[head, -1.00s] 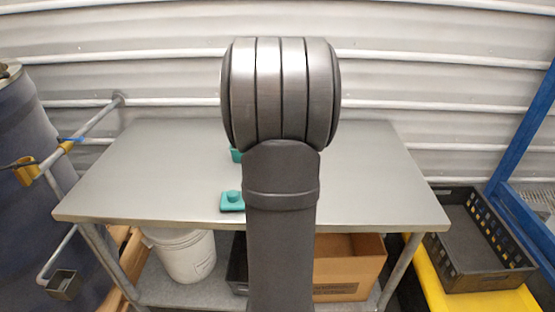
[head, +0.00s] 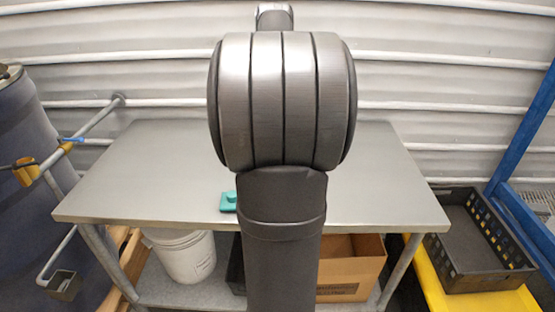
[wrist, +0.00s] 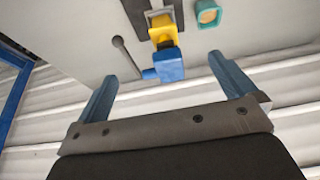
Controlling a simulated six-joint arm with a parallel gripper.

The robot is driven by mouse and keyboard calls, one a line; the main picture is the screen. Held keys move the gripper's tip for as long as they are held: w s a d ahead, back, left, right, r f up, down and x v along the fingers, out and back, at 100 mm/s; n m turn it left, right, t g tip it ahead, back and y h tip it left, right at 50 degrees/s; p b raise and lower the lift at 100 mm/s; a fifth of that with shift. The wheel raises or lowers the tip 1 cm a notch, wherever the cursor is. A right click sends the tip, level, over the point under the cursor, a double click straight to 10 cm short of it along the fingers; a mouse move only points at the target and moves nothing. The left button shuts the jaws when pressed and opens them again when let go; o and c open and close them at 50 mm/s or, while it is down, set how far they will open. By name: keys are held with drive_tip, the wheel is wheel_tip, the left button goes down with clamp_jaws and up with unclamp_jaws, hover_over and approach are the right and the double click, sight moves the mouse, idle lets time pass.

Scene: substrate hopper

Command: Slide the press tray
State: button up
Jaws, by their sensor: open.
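In the wrist view, my gripper (wrist: 162,68) is open, with its two blue fingers spread wide and nothing held. Between and beyond the fingertips is a blue block (wrist: 168,65) joined to a yellow part (wrist: 162,30), on a dark grey piece cut off by the top edge. I cannot tell which of these parts is the press tray. A grey rod with a round end (wrist: 118,42) lies left of the block. A teal cup with an orange inside (wrist: 208,13) is to the right. In the head view, my arm hides the gripper and the press parts.
A teal piece (head: 229,201) sits on the grey table (head: 135,185), just left of my arm. The table's left and right parts are clear. A black crate (head: 475,260) stands at right, a blue drum (head: 30,200) at left. A corrugated wall is behind the table.

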drive_tip(key=shift+s+r, duration=0.15)
drive_tip(key=shift+r, duration=0.15)
